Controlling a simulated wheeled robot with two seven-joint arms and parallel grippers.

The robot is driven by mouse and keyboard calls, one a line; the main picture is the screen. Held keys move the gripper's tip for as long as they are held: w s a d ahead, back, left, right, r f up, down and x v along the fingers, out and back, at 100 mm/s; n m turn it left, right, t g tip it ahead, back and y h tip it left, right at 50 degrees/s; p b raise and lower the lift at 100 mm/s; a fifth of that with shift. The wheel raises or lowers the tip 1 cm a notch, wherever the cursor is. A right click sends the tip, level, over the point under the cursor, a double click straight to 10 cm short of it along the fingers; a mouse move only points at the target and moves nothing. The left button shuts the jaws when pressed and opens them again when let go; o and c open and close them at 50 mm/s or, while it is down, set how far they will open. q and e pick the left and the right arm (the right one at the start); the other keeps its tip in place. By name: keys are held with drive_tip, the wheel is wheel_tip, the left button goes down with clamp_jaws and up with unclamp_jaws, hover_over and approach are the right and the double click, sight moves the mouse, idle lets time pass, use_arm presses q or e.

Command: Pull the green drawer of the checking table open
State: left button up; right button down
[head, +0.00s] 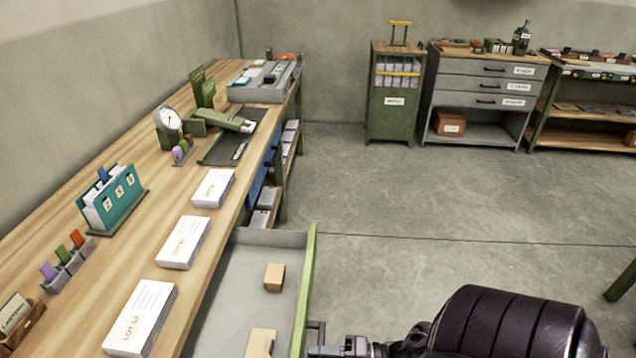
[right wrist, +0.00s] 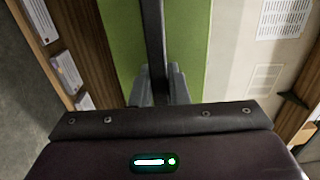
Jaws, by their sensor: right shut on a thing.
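The green drawer (head: 309,285) of the wooden-topped checking table (head: 120,210) stands pulled out well past the table's edge, its grey inside showing. Its green front also shows in the right wrist view (right wrist: 193,45). My right gripper (head: 322,350) is at the outer side of the drawer front, low in the head view. In the right wrist view its fingers (right wrist: 158,88) are shut on the dark drawer handle (right wrist: 153,35). The drawer's near end is cut off by the frame's bottom edge. My left gripper is not in view.
Paper stacks (head: 183,242), a teal card holder (head: 115,200) and a dial gauge (head: 168,122) stand on the table. Cabinets (head: 488,95) line the back wall. The floor right of the table is clear.

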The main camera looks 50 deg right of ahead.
drive_tip(key=c, duration=1.4)
unclamp_jaws()
drive_tip(key=b+v, duration=0.1)
drive_tip(key=v, duration=0.6)
drive_tip(key=shift+s+d, duration=0.25)
drive_tip(key=shift+s, duration=0.1)
